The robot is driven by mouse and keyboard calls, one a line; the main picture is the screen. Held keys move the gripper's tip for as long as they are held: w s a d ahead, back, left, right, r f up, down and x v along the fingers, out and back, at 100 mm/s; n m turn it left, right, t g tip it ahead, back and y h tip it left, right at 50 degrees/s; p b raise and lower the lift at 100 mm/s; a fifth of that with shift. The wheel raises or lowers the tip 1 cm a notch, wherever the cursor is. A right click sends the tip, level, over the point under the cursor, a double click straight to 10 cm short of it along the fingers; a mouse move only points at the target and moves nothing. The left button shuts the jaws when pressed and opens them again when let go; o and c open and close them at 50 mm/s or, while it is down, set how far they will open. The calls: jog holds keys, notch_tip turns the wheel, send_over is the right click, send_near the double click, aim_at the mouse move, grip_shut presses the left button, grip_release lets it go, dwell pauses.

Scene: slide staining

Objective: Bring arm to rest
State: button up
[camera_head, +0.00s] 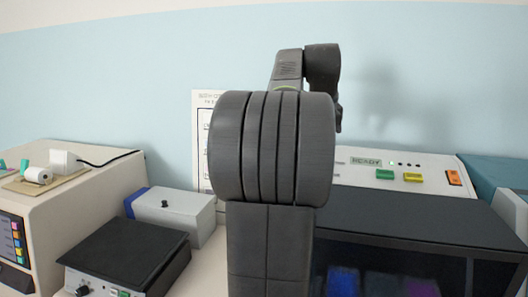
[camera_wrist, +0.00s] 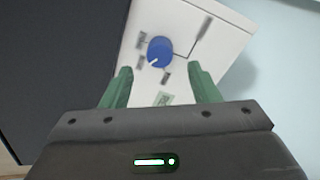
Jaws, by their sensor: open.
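My gripper (camera_wrist: 160,88) shows in the wrist view with its two green fingers spread apart and nothing between them. Ahead of the fingers is a white machine panel with a blue round knob (camera_wrist: 160,52); I cannot tell whether the fingers touch the panel. In the head view my dark grey arm stands raised in the middle, and its links hide the gripper. Behind it is a white machine (camera_head: 400,172) with a READY display, a green button (camera_head: 385,174), a yellow button (camera_head: 412,178) and an orange switch (camera_head: 453,177).
A dark-topped device (camera_head: 125,252) and a grey box with a blue end (camera_head: 178,212) stand left of my arm. A beige machine (camera_head: 70,185) is at far left. A paper sheet (camera_head: 203,110) is on the wall behind. A teal-topped unit (camera_head: 500,175) is at far right.

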jog(key=x, duration=0.6)
jog(key=shift+p, duration=0.3)
jog(key=shift+r, duration=0.1)
